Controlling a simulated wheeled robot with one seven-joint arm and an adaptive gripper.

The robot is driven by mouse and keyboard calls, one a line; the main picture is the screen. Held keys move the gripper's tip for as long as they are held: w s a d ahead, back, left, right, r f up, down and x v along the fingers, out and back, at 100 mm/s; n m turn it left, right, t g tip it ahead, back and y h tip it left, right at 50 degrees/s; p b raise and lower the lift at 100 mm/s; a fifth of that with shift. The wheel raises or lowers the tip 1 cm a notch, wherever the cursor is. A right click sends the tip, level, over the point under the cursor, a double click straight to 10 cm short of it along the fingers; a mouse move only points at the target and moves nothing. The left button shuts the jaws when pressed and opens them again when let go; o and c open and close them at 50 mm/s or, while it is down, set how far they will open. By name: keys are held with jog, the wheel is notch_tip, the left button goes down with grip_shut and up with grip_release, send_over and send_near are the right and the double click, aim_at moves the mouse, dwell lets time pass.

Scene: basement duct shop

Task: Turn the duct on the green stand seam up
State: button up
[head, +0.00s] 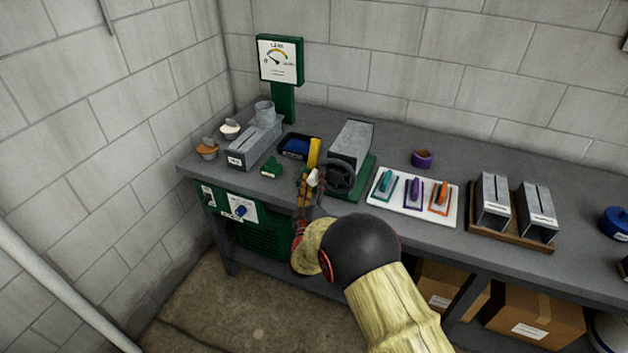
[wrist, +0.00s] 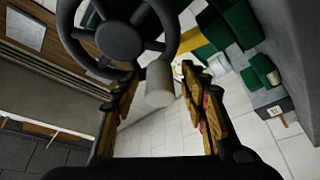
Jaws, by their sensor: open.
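The grey duct (head: 351,142) lies on the green stand (head: 366,180) near the middle of the bench. I see no seam line on its visible top; its far and under sides are hidden. A black handwheel (head: 350,173) with a pale handle (head: 313,178) is at the stand's front end. In the wrist view the handwheel (wrist: 122,41) is close, and its handle (wrist: 159,84) lies between my fingers. My gripper (head: 304,188) is open around the handle, with gaps showing at the fingers in the wrist view (wrist: 160,78).
A grey duct with a spout (head: 254,145) sits at left by the gauge (head: 280,60). A yellow block (head: 314,153) and a black tray (head: 290,152) stand beside the stand. Right are a white mat (head: 380,202) with coloured tools and two ducts on a wooden tray (head: 511,228).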

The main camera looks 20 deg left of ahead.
jog(key=shift+c, duration=0.4)
grip_shut()
dwell(0.4)
